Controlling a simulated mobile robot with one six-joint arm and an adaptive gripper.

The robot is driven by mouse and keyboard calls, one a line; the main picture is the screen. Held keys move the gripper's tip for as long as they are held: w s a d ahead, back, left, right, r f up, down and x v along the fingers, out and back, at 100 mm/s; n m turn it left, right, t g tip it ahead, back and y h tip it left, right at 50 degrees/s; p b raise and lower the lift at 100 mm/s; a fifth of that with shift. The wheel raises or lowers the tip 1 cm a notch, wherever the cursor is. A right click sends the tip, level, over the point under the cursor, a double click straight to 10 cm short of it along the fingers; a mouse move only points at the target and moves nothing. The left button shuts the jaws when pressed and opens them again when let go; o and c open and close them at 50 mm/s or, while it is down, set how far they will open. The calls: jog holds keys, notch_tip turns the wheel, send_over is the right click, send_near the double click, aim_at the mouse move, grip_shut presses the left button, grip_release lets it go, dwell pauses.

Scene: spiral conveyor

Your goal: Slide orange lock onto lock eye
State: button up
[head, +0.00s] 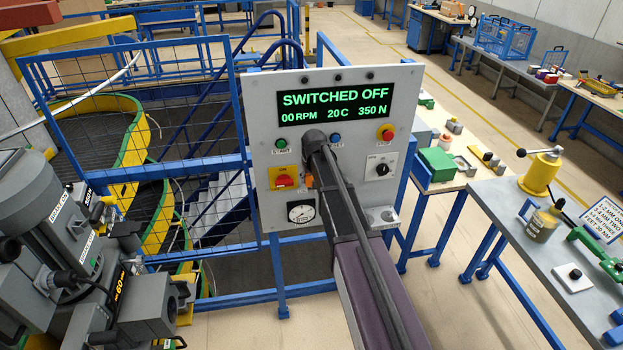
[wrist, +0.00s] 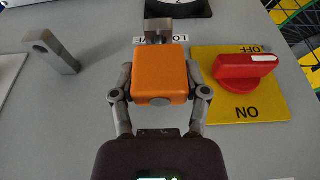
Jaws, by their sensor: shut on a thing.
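The orange lock (wrist: 160,78) is a block held between the two fingers of my gripper (wrist: 160,90), in the middle of the wrist view. A grey metal part (wrist: 158,30) shows at its far end. In the head view, only a sliver of the lock (head: 309,181) shows beside my arm, which hides the eye and most of the gripper.
The grey control panel (head: 262,135) reads SWITCHED OFF. Its red rotary switch (wrist: 245,72) on a yellow plate (wrist: 215,105) is close right of my gripper in the wrist view. A gauge (head: 301,212) is below the switch in the head view. Benches (head: 560,270) stand right.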

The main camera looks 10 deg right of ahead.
jog(key=shift+f+b, duration=0.75)
dwell(1.2)
jog(key=o, duration=1)
jog(key=shift+r, duration=0.15)
